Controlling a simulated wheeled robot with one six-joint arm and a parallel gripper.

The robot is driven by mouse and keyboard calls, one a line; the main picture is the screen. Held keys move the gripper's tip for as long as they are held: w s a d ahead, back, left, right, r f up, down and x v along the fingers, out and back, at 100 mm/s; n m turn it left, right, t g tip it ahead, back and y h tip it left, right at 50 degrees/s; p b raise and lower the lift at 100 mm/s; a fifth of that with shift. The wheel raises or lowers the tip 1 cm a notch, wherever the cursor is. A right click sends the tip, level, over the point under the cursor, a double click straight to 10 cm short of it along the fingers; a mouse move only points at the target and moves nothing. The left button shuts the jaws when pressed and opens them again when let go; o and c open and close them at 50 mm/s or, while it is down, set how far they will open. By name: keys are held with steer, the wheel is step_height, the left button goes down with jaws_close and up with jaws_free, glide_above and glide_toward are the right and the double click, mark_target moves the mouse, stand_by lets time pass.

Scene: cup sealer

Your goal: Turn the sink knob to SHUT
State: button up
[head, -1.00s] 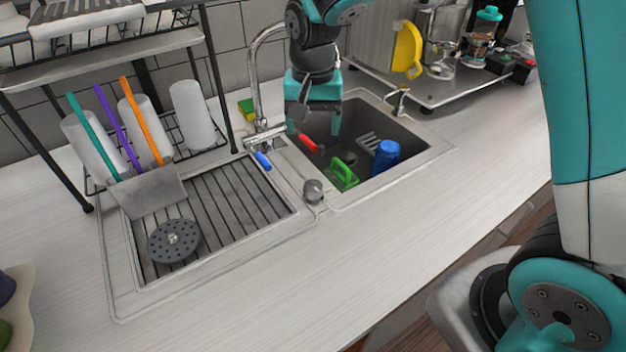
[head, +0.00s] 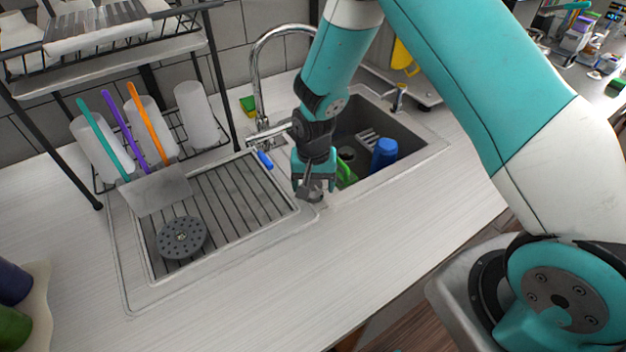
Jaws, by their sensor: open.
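A small round grey metal knob (head: 310,194) sits on the front rim of the sink, between the drainboard and the basin. My gripper (head: 314,186) points down over this knob with its jaws open, and its teal fingers appear at either side of it. The gripper covers the knob's top, so its setting cannot be read. I cannot tell whether the fingers touch it. The chrome faucet (head: 257,85) stands behind, with a blue-tipped lever (head: 264,160) at its left; a red lever is hidden behind my arm.
The basin (head: 405,147) holds a blue cup (head: 384,153) and a green item (head: 346,173), partly hidden. A ribbed drainboard (head: 225,215) with a grey perforated disc (head: 182,238) lies left. A dish rack (head: 110,75) stands back left. The front counter (head: 290,280) is clear.

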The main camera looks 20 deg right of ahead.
steer(key=c, duration=0.9)
steer(key=shift+c, duration=0.2)
steer(key=shift+n, duration=0.4)
steer(key=n+b, duration=0.2)
steer(key=shift+f+n, duration=0.1)
steer(key=shift+n, duration=0.3)
steer(key=n+b, duration=0.2)
steer(key=n, duration=0.3)
steer(key=n+b, duration=0.1)
steer(key=n, duration=0.4)
steer(key=n+b, duration=0.1)
steer(key=n, duration=0.3)
steer(key=shift+w+d, duration=0.1)
steer(key=shift+n, duration=0.3)
